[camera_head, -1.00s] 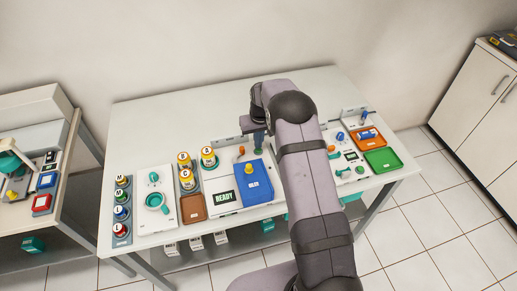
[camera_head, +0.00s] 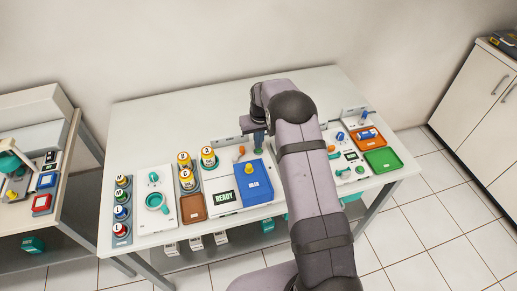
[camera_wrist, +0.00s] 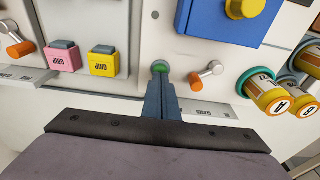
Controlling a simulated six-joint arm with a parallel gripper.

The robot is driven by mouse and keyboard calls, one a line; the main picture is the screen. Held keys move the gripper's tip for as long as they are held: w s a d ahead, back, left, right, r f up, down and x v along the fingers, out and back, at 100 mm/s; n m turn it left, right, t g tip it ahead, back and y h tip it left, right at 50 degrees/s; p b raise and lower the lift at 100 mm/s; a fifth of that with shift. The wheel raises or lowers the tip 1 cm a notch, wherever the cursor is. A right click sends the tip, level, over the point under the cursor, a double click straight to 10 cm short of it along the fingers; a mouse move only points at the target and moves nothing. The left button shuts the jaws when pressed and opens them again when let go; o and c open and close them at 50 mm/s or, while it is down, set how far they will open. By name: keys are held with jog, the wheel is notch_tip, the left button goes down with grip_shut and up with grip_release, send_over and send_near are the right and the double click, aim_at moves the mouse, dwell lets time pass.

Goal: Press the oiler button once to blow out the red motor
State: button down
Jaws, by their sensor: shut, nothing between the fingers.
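My gripper (camera_wrist: 161,84) is shut and empty, its fingers pointing at a round green button (camera_wrist: 160,66) with a teal rim on a pale panel. The tips overlap the button's near edge; I cannot tell whether they touch it. In the head view my gripper (camera_head: 258,148) is low over the white unit's back edge, partly behind my arm. The unit has a blue block (camera_head: 255,185) with a yellow-topped piece (camera_head: 248,169) and a display (camera_head: 224,196) reading READY. I cannot make out a red motor there; a red-capped cylinder (camera_head: 120,229) stands at the far left.
An orange-tipped lever (camera_wrist: 207,72) is right of the button. Pink (camera_wrist: 62,58) and yellow (camera_wrist: 103,62) blocks are left of it. Orange (camera_head: 369,138) and green (camera_head: 383,160) trays lie at the right. The table's back (camera_head: 180,110) is clear.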

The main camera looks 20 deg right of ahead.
jog(key=shift+f+b, duration=0.5)
jog(key=shift+f, duration=0.25)
jog(key=shift+r, duration=0.2)
notch_tip(320, 180, up, 7)
jog(key=p, duration=0.4)
jog(key=shift+f, duration=0.15)
dwell(0.5)
dwell(0.3)
jog(key=s+a+r+g, duration=0.1)
jog(key=s+a+r, duration=0.1)
jog(key=s+r, duration=0.45)
jog(key=s+a+r, duration=0.2)
jog(key=s+r, duration=0.1)
jog(key=s, duration=0.7)
jog(key=s+a, duration=0.1)
jog(key=s, duration=1.7)
jog(key=shift+s+r+g, duration=0.2)
jog(key=shift+g, duration=0.2)
